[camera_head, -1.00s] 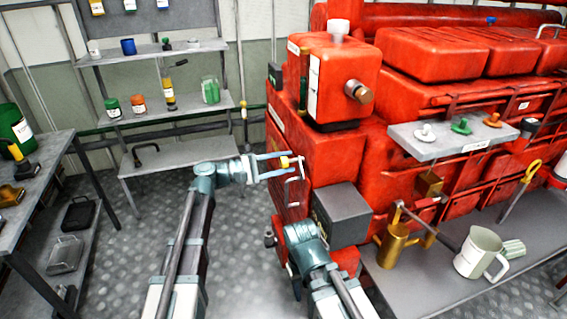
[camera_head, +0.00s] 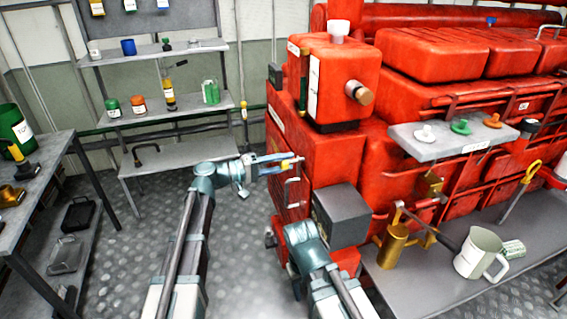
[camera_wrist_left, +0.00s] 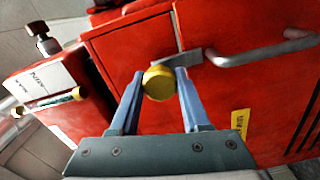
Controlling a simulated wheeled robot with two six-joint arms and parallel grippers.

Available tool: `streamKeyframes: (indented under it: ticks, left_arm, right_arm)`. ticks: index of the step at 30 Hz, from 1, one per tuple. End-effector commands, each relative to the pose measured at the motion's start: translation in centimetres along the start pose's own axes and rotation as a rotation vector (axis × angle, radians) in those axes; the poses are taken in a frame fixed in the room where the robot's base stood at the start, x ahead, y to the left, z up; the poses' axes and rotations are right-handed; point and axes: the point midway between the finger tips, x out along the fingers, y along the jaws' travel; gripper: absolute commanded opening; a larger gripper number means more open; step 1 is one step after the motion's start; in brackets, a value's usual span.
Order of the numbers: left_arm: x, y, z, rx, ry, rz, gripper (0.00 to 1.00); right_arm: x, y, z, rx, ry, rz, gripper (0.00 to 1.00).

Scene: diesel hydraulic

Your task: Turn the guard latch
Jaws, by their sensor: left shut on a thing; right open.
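The guard latch is a small yellow knob (camera_head: 285,164) with a grey metal bar on the red engine's side panel. In the left wrist view the yellow knob (camera_wrist_left: 158,82) sits between my two blue fingertips, and the grey bar (camera_wrist_left: 181,61) runs from behind it up to the right. My left gripper (camera_head: 281,161) is shut on the knob, coming at the panel from the left. My right arm (camera_head: 305,245) is low in front of the engine; its gripper's fingers are hidden.
A metal grab handle (camera_head: 292,192) is on the panel just beside the latch. A dark grey box (camera_head: 341,214) juts out below right. A bench (camera_head: 402,279) with a gold can (camera_head: 394,245) and pale jug (camera_head: 479,253) stands right. Open floor (camera_head: 120,250) lies left.

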Motion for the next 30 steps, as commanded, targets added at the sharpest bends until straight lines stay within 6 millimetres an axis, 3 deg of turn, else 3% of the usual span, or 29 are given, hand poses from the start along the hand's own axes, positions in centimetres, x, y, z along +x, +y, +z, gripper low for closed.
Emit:
streamKeyframes:
  ticks: [19, 20, 21, 25, 30]
  left_arm:
    - [-0.04, -0.10, 0.15, 0.048, -0.003, -0.004, 0.00]
    - [-0.03, -0.10, 0.14, 0.048, -0.003, -0.004, 0.48]
    - [-0.03, -0.10, 0.14, 0.048, -0.002, -0.004, 0.55]
    - [-0.03, -0.07, 0.10, 0.047, -0.002, -0.003, 0.76]
    - [-0.02, -0.05, 0.06, 0.046, -0.001, -0.002, 0.76]
  right_arm:
    - [0.03, 0.00, 0.00, 0.000, 0.000, 0.000, 0.50]
    - [0.03, 0.00, 0.00, 0.000, 0.000, 0.000, 0.50]
    - [0.03, 0.00, 0.00, 0.000, 0.000, 0.000, 0.50]
    - [0.02, 0.00, 0.00, 0.000, 0.000, 0.000, 0.50]
    - [0.01, 0.00, 0.00, 0.000, 0.000, 0.000, 0.50]
